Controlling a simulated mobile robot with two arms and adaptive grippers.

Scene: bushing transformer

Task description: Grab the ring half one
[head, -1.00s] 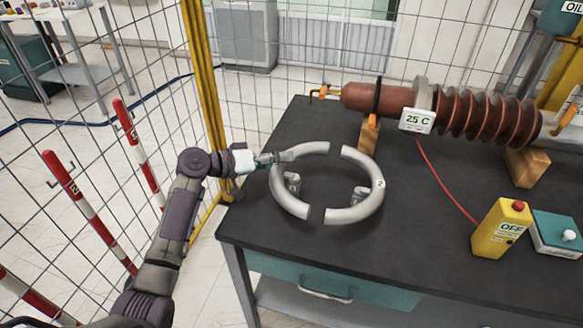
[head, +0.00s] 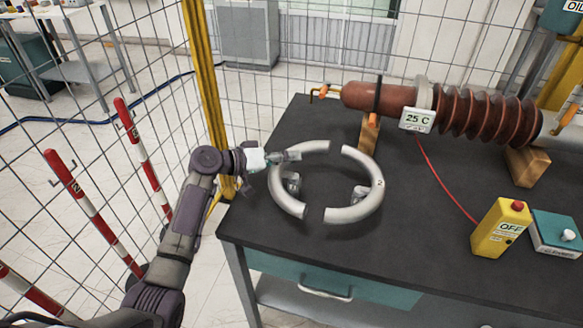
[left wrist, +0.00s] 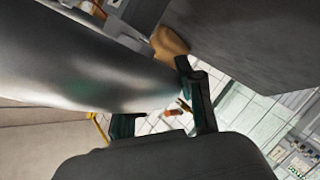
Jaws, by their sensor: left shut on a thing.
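Two pale grey ring halves form a split circle over the dark table, with small gaps between their ends. The left one, ring half one (head: 279,195), carries no number that I can read. The right one (head: 374,192) is marked "2". My left gripper (head: 288,156) is shut on the upper left part of ring half one. In the left wrist view, ring half one (left wrist: 85,65) is a large smooth grey curve by the fingers of my left gripper (left wrist: 162,112). The gripper partly hides it in the head view. My right gripper is not in view.
A brown ribbed bushing (head: 480,115) lies on wooden blocks at the back right of the table (head: 400,240). A "25 C" display (head: 416,119) hangs on it. A yellow box (head: 501,228) with a red button stands at the right. Wire fence surrounds the left side.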

